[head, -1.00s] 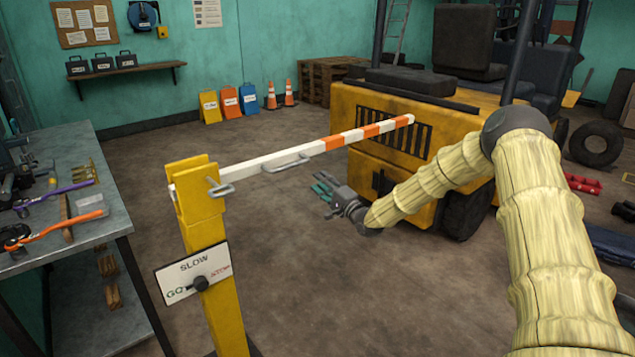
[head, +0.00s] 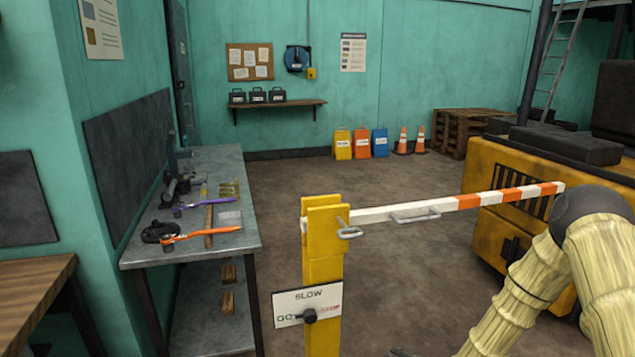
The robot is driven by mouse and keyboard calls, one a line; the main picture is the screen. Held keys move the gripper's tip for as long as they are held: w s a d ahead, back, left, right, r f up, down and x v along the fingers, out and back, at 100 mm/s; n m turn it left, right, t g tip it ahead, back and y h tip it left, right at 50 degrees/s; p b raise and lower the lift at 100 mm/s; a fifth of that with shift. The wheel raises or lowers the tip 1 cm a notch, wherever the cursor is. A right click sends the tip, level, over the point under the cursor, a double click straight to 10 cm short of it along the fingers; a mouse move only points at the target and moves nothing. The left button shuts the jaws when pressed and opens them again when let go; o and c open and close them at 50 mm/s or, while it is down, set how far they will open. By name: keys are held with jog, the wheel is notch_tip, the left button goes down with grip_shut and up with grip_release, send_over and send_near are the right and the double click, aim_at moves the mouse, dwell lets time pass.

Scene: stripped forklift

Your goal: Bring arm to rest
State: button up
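My arm (head: 525,285), in a pale ribbed cover with a dark elbow joint, enters at the lower right and bends down toward the bottom edge. My gripper is almost wholly below the frame. Only a small dark bit at the bottom edge (head: 400,352) may be part of it, so its fingers cannot be judged. The elbow overlaps the forklift in the picture; I cannot tell whether they touch.
The yellow forklift (head: 515,172) stands right. A metal workbench (head: 240,245) with tools is left. Floor beyond the bar is open.

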jog(key=s+a+f+n+g+h, duration=0.1)
jog(key=s+a+f+g, duration=0.1)
jog(key=s+f, duration=0.35)
jog(key=s+a+f+n+g, duration=0.1)
jog(key=s+f+n+g, duration=0.1)
jog(key=s, duration=0.6)
jog(key=s+d+f+n+g+h+p, duration=0.1)
jog(key=s+n+g, duration=0.5)
jog(key=s, duration=2.6)
jog(key=shift+d+f+g+h, duration=0.25)
jog(key=shift+d+g+h, duration=0.35)
jog(key=shift+h, duration=0.5)
jog(key=shift+d, duration=0.1)
